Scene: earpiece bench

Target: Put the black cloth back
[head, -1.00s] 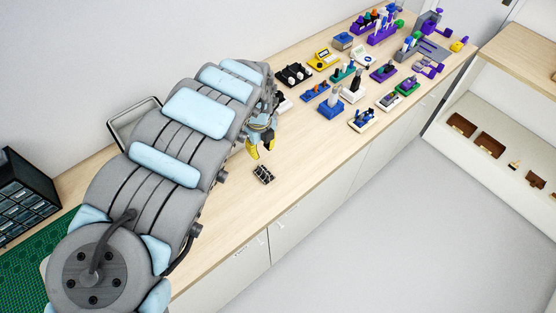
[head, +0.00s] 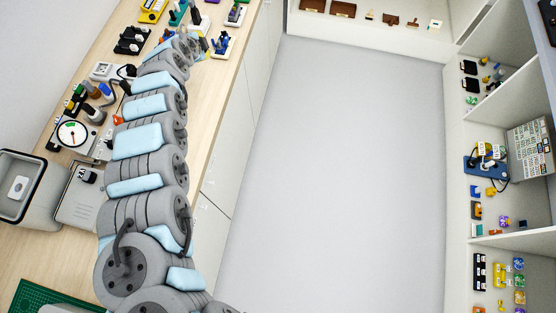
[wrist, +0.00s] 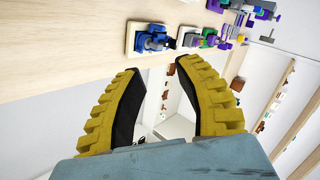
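I cannot pick out the black cloth for sure in either current view. My gripper (wrist: 160,68) shows in the wrist view as two yellow ridged fingers with black inner faces. They stand apart, and a pale background shows through the gap between them. A small black-and-white patch shows low by the left finger, too little to tell what it is. In the head view my arm reaches along the bench (head: 222,85), and its far end is small and partly hidden among bench items.
A blue device on a pale base (wrist: 152,40) lies beyond the fingers, with several coloured stands past it. A round dial gauge (head: 72,133) and a grey bin (head: 22,188) are left of my arm. Shelves (head: 455,150) stand right; the floor (head: 330,170) between is clear.

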